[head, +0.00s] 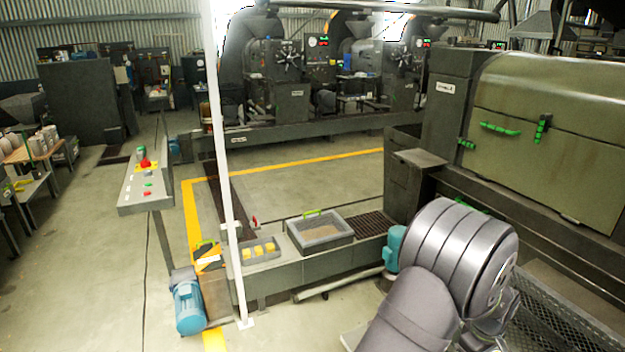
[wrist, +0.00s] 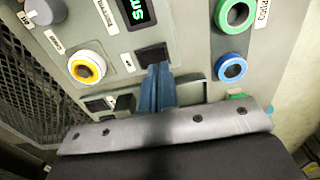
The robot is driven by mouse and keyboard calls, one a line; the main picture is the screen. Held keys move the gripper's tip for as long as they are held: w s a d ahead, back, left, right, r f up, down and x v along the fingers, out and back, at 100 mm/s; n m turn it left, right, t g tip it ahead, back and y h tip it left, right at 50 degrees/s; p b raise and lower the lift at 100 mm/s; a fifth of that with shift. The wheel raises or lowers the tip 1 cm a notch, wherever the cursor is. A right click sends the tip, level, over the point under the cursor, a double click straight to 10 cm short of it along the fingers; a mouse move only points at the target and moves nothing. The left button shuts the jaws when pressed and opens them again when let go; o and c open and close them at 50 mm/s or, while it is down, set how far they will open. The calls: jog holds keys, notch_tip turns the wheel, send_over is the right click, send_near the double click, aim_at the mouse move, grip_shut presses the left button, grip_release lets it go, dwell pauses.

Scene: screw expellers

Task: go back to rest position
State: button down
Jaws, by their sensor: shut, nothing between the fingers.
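My gripper (wrist: 157,72) shows in the wrist view as two blue fingers pressed together, with nothing between them. The fingertips point at a grey control panel (wrist: 112,48), just below a black rectangular part (wrist: 152,53). I cannot tell whether they touch it. In the head view my arm fills the lower right, in front of the large green-grey machine (head: 555,115). The gripper itself is hidden there.
The panel carries a yellow-ringed button (wrist: 86,67), a green-ringed button (wrist: 234,15), a blue-ringed button (wrist: 231,68), a grey knob (wrist: 42,10) and a green-lit display (wrist: 138,10). A grey tray (head: 320,232) and a white post (head: 222,150) stand left of my arm.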

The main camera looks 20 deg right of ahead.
jog(key=d+r+y, duration=0.1)
jog(key=d+r, duration=0.3)
jog(key=r, duration=1)
jog(key=shift+a+f, duration=0.3)
jog(key=shift+f, duration=0.8)
jog(key=shift+a+f, duration=0.25)
jog(key=shift+f, duration=0.8)
